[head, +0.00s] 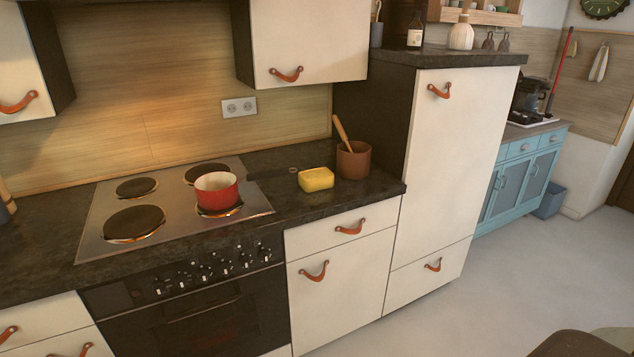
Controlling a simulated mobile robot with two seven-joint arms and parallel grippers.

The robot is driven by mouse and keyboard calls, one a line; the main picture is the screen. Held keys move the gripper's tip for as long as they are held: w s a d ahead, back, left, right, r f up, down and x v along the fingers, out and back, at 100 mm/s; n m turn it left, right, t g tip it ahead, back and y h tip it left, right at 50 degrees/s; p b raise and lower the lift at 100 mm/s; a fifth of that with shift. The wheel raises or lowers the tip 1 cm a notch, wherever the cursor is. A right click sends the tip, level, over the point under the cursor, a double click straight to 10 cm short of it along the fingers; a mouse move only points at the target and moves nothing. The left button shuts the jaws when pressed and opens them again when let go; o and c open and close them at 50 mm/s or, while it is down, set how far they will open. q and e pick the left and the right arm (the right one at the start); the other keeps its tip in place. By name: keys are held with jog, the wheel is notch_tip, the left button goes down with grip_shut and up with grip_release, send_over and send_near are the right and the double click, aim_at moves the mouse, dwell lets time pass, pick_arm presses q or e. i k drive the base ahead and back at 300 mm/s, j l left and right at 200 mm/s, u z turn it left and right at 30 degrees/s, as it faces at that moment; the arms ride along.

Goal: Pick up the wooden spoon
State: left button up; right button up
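The wooden spoon (342,132) stands tilted in a brown round pot (354,163) on the dark countertop, near its right end. Its handle sticks up and leans to the left; its lower part is hidden inside the pot. Neither of my grippers shows in the head view.
A yellow sponge (316,179) lies just left of the brown pot. A red saucepan (217,191) sits on the stove (175,207), its dark handle pointing toward the sponge. A tall cabinet (458,160) rises right of the pot, and a wall cupboard (308,42) hangs above. The floor (490,290) at right is mostly clear.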

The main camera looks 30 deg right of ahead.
aim_at(342, 133)
jog(key=i+l+z, duration=0.1)
jog(key=i+l, duration=0.7)
jog(key=l, duration=0.1)
